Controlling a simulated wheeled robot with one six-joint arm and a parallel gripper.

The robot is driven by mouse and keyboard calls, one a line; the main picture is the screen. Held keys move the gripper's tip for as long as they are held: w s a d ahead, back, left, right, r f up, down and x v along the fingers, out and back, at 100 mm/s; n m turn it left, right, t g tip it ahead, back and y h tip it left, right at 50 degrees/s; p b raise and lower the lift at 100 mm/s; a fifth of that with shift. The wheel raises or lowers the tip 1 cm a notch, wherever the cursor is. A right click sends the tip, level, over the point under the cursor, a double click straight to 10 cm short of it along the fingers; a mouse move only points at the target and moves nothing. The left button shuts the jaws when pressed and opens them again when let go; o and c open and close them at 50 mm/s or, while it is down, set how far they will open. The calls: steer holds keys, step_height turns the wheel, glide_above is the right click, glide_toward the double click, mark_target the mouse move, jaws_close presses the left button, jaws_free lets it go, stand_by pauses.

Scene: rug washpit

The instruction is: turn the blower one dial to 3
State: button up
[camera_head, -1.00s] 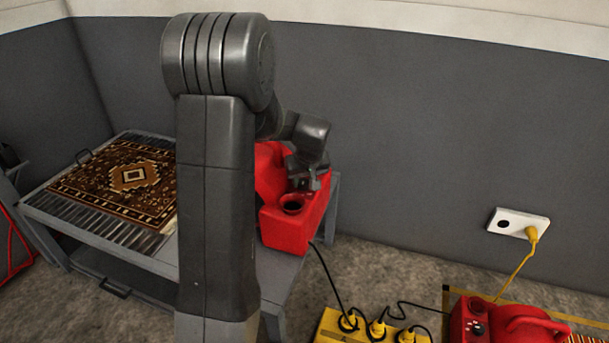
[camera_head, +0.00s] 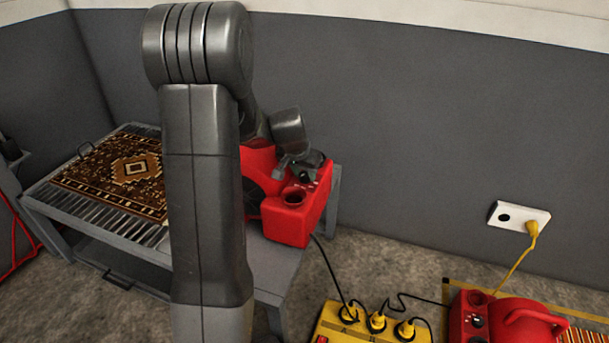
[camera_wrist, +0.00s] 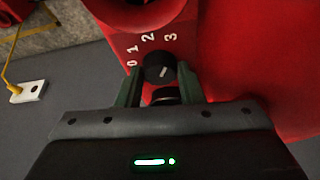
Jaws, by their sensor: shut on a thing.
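A red blower (camera_head: 290,222) stands on the right end of the grey table in the head view. In the wrist view its red panel (camera_wrist: 215,50) carries a black dial (camera_wrist: 158,67) with the white numbers 0, 1, 2 and 3 around it. A short white mark shows on the dial; it slants toward the upper right, near the 3 side, but its exact setting is hard to tell. My gripper (camera_wrist: 159,78) is shut on the dial, one green finger on each side. It also shows at the blower in the head view (camera_head: 304,172). A second black knob (camera_wrist: 165,95) is partly hidden behind my gripper.
A patterned rug (camera_head: 120,172) lies on the slatted grey table (camera_head: 120,238). Another red blower (camera_head: 515,322) is on the floor at right. A yellow power box (camera_head: 355,330) with black cords stands nearby. A white wall socket (camera_head: 505,216) holds a yellow plug.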

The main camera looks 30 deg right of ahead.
steer(key=shift+m, duration=0.3)
steer(key=o, duration=1)
steer(key=shift+c, duration=0.2)
steer(key=shift+r, duration=0.1)
steer(key=p+v, duration=0.4)
steer(key=v, duration=0.9)
steer(key=shift+a+r, duration=0.2)
steer(key=shift+r, duration=0.05)
steer(key=shift+w+f, duration=0.1)
steer(key=shift+w, duration=0.05)
